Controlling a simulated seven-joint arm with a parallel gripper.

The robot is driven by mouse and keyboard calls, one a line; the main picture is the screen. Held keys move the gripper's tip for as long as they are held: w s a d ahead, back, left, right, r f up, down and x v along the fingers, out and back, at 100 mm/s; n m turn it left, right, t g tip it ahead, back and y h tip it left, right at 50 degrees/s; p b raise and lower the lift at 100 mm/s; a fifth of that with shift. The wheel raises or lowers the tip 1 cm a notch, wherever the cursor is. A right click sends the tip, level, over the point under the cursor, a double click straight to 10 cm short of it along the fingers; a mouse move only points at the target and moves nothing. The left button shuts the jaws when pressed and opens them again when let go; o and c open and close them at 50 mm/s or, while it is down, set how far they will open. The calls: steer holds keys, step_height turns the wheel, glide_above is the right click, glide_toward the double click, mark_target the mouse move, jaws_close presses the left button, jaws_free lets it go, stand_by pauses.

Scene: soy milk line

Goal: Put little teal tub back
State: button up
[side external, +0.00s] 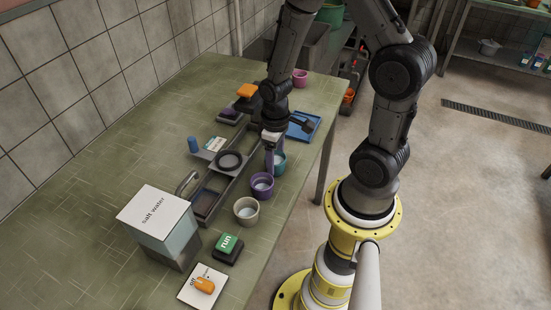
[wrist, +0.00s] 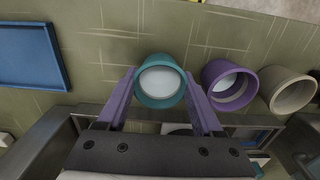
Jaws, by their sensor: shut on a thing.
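The little teal tub (wrist: 160,103) sits between the two purple fingers of my gripper (wrist: 165,92) in the wrist view, with pale content or a pale bottom inside its round mouth. The fingers are shut on its sides. In the side view the teal tub (side external: 280,160) shows partly behind my gripper (side external: 271,166), which points down near the table's right edge. I cannot tell whether the tub touches the table. A purple tub (side external: 262,192) and a beige tub (side external: 246,217) stand in line with it, nearer the camera; the wrist view shows them to its right.
A grey line unit with a dark ring (side external: 229,160) runs beside the tubs. A blue tray (side external: 304,125) lies beyond my gripper and a pink tub (side external: 300,79) at the far end. A salt water box (side external: 155,225) and green run button (side external: 227,245) stand in front. The table's left is clear.

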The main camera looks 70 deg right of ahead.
steer(key=o, duration=1.5)
steer(key=shift+f, duration=0.15)
steer(key=shift+o, duration=0.2)
step_height(320, 180, up, 13)
steer(key=s+a+r+t, duration=0.5)
steer(key=s+a+r, duration=0.2)
steer(key=r, duration=0.4)
steer(key=shift+s+a+r+t, duration=0.3)
steer(key=shift+s+r, duration=0.1)
steer(key=shift+s, duration=0.15)
